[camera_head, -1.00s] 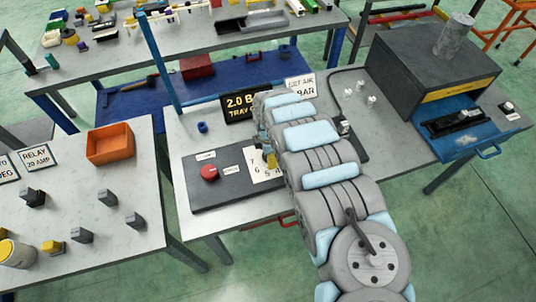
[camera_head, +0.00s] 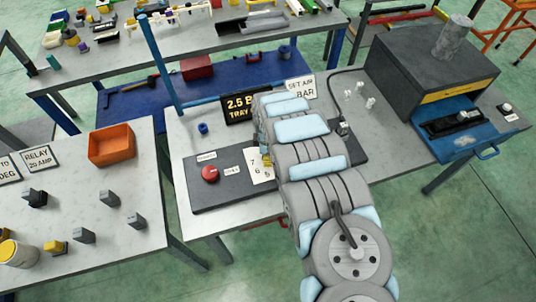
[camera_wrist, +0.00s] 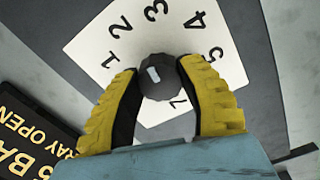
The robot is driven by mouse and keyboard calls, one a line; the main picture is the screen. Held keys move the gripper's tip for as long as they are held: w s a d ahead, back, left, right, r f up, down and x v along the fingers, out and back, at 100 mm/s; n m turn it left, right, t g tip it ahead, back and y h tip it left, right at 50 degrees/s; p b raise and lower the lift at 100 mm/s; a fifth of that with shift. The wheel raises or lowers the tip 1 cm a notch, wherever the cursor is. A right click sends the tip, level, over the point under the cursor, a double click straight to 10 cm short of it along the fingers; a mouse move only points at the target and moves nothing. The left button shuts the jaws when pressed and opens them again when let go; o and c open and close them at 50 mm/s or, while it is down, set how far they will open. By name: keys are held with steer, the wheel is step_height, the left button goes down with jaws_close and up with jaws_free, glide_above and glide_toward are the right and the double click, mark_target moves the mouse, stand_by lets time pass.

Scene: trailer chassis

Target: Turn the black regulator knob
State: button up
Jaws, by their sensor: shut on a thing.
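The black regulator knob (camera_wrist: 158,76) is a dark, faceted knob with a small light mark on its top. It sits on a white dial plate (camera_wrist: 95,48) with printed numbers. In the wrist view, my gripper (camera_wrist: 158,72) has its two yellow fingers closed against the knob from both sides. In the head view my arm hides the knob. Only part of the dial plate (camera_head: 260,172) and a bit of yellow finger show left of my arm. The black display sign (camera_head: 240,106) behind reads "2.5 B", its right part covered by my arm.
The dark panel (camera_head: 215,199) also bears a red button (camera_head: 210,174). A white air sign (camera_head: 301,88) stands behind my arm. A dark box machine with a blue open tray (camera_head: 470,143) is at the right. An orange bin (camera_head: 111,145) stands on the left table.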

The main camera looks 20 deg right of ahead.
steer(key=m, duration=0.4)
steer(key=shift+a+m, duration=0.1)
steer(key=shift+m, duration=0.2)
steer(key=m+b, duration=0.1)
steer(key=m, duration=0.3)
steer(key=shift+f+m, duration=0.15)
steer(key=shift+m, duration=0.15)
steer(key=m+b, duration=0.1)
steer(key=m, duration=0.3)
steer(key=shift+m, duration=0.3)
steer(key=m, duration=0.4)
steer(key=shift+g, duration=0.3)
steer(key=m+p, duration=0.2)
steer(key=m, duration=0.3)
steer(key=shift+m, duration=0.4)
steer(key=m, duration=0.3)
steer(key=shift+m, duration=0.3)
steer(key=m+b, duration=0.1)
steer(key=m, duration=0.4)
steer(key=shift+w, duration=0.1)
steer(key=shift+m+b, duration=0.75)
steer(key=shift+m, duration=1.05)
